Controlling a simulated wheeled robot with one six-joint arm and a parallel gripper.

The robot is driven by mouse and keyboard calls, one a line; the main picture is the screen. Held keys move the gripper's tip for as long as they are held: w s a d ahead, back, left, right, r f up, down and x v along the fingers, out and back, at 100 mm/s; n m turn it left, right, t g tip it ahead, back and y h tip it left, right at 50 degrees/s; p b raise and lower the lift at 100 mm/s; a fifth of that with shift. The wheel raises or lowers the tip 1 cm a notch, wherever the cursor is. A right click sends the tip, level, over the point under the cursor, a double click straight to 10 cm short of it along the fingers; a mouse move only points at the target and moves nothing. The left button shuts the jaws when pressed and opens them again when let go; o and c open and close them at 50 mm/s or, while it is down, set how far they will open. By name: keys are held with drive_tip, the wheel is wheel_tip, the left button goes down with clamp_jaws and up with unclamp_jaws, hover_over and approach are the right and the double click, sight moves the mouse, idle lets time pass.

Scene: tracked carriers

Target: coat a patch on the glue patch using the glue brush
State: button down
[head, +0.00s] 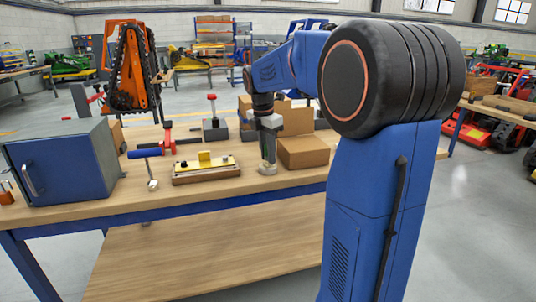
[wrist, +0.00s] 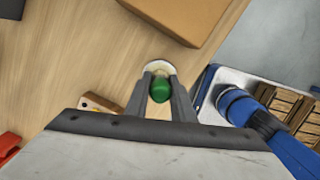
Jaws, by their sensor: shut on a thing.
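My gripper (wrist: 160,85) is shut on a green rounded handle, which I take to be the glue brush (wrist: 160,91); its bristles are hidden. A round, pale-rimmed thing (wrist: 159,67), perhaps a glue pot, shows just beyond the fingertips in the wrist view. In the head view my gripper (head: 268,148) points down over the bench, with a small pale grey thing (head: 267,169) at its tips. I cannot tell whether the brush touches it. A wooden block with a pale top and yellow piece (head: 205,168) lies left of my gripper. I cannot make out the glue patch for certain.
A cardboard box (head: 303,151) stands close to the right of my gripper. A blue cabinet (head: 62,163) fills the bench's left end. A blue-handled tool (head: 146,153) and a red clamp (head: 168,138) stand behind and left of the wooden block. The bench front (head: 195,198) is clear.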

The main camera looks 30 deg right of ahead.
drive_tip(key=shift+r, duration=3.5)
